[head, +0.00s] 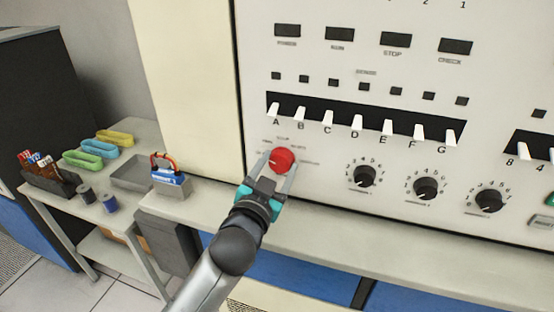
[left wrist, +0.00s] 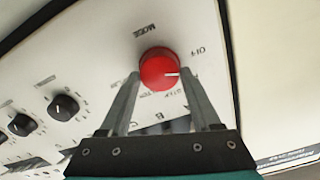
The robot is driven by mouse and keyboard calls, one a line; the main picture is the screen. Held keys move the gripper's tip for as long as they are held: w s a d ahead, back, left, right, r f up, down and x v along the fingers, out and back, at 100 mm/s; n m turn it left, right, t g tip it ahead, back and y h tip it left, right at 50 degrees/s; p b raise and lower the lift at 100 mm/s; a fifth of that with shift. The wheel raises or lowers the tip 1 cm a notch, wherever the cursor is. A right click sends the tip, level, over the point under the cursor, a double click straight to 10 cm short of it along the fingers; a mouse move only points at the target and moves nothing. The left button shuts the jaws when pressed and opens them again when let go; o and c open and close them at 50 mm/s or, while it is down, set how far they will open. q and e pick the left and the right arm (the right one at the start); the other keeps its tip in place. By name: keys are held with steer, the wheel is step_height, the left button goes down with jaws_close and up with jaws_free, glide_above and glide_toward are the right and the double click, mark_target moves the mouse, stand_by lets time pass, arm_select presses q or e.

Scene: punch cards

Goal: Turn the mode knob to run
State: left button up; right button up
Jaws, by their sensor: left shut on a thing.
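The red mode knob (head: 283,160) is on the white panel, at the lower left of the controls. My left gripper (head: 278,170) comes from below and has one finger on each side of the knob, shut on it. The left wrist view also shows the red knob (left wrist: 157,67) between the two fingers of my gripper (left wrist: 162,85). The knob's white pointer line points right in that view, below the word OFF. Small labels ring the knob; most are too small or blurred to read. My right gripper is not in view.
Several black dial knobs, one of them here (head: 365,176), sit to the right. A row of white lettered switches (head: 328,117) is above the knob. A grey ledge (head: 330,232) runs below the panel. A side table at left holds trays and small items.

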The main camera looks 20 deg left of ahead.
arm_select(q)
steer(key=m+p, duration=0.1)
steer(key=m, duration=0.2)
steer(key=shift+p, duration=0.35)
steer(key=shift+d+m+p, duration=0.1)
steer(key=shift+m+p, duration=0.3)
steer(key=shift+m, duration=0.6)
steer(key=o, duration=1.4)
steer(key=shift+c, duration=0.2)
steer(key=shift+s, duration=0.1)
steer(key=s+b, duration=0.1)
steer(key=s, duration=1.4)
steer(key=shift+a+b, duration=0.25)
steer(key=shift+b, duration=0.1)
